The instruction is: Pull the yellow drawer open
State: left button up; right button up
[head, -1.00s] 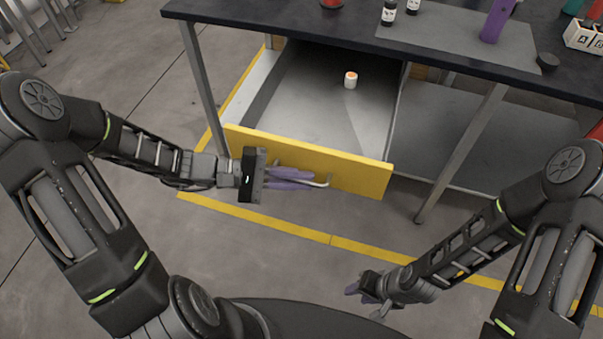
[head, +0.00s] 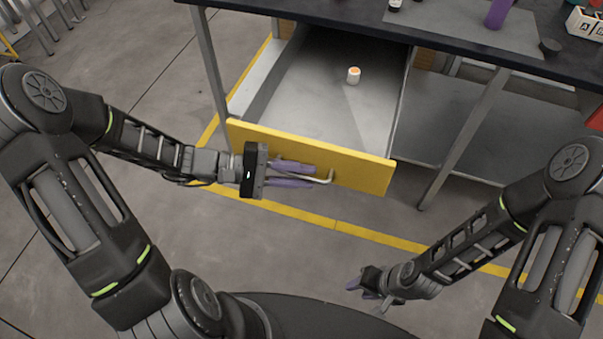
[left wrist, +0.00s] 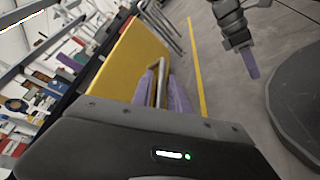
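The yellow drawer (head: 360,169) under the dark workbench is pulled well out, its grey interior in plain view in the head view. Its front also shows in the left wrist view (left wrist: 130,60). A pale bar handle (head: 325,179) is on the front; it shows in the left wrist view (left wrist: 162,82). My left gripper (head: 290,175) is at the handle, its purple fingers apart on either side of the bar, with a gap visible. My right gripper (head: 366,284) hangs low over the floor, away from the drawer; its finger opening is unclear.
A small white container with an orange top (head: 353,75) stands inside the drawer. The workbench top (head: 340,22) carries a purple item (head: 497,13) and bottles. A bench leg (head: 463,138) stands right of the drawer. The floor in front is clear, with a yellow line.

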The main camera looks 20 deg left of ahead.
pick_arm(q)
jog(key=shift+v, duration=3.9)
